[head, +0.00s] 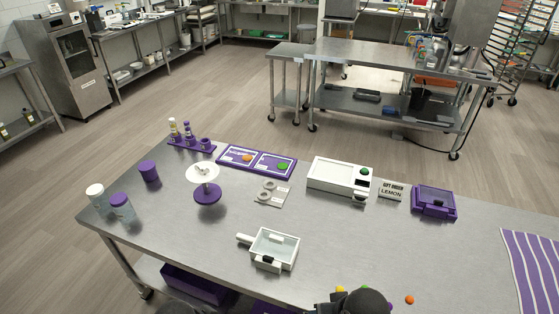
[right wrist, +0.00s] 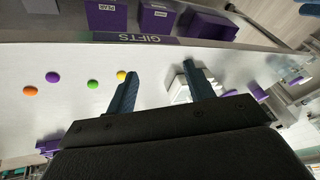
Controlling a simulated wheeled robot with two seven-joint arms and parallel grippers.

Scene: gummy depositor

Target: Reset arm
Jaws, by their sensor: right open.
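My right arm (head: 365,302) shows as a dark shape at the bottom of the head view. In the right wrist view my right gripper (right wrist: 161,72) has its two blue fingers spread apart. I see nothing held between them. Part of a white object (right wrist: 178,88) shows beyond the finger gap. My left gripper is not in view. A white tray with a handle and black clip (head: 273,248) sits on the steel table (head: 210,240). An orange ball (head: 409,300) lies right of my right arm; it also shows in the right wrist view (right wrist: 30,91), with purple (right wrist: 53,77), green (right wrist: 93,84) and yellow (right wrist: 121,76) balls.
A striped cloth (head: 530,265) lies right. The table's centre-right is clear.

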